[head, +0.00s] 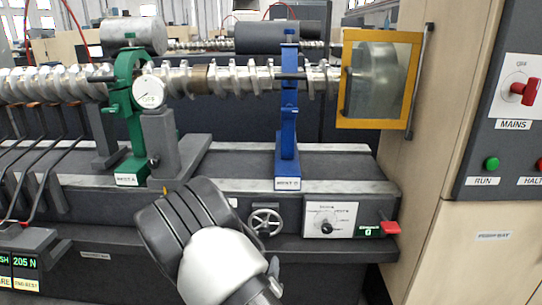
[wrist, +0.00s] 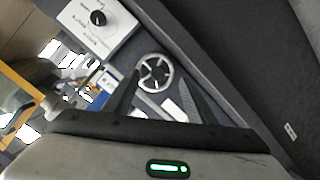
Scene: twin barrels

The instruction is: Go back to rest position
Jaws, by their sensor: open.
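My gripper (wrist: 160,80) shows in the wrist view with its two dark fingers apart and nothing between them. Beyond the fingers is a spoked handwheel (wrist: 154,73), with a white dial panel (wrist: 95,25) to its upper left. In the head view my arm rises from the bottom, and its dark end stands in front of the machine's front face, left of the handwheel (head: 265,222). The fingers are mostly hidden there. I cannot tell how far the fingers are from the machine.
A long crankshaft (head: 225,80) runs across a green stand (head: 130,120) and a blue stand (head: 288,125). A dial gauge (head: 149,92) stands between them. A yellow-framed guard (head: 376,115), a red lever (head: 390,228) and a control cabinet (head: 480,235) are at right.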

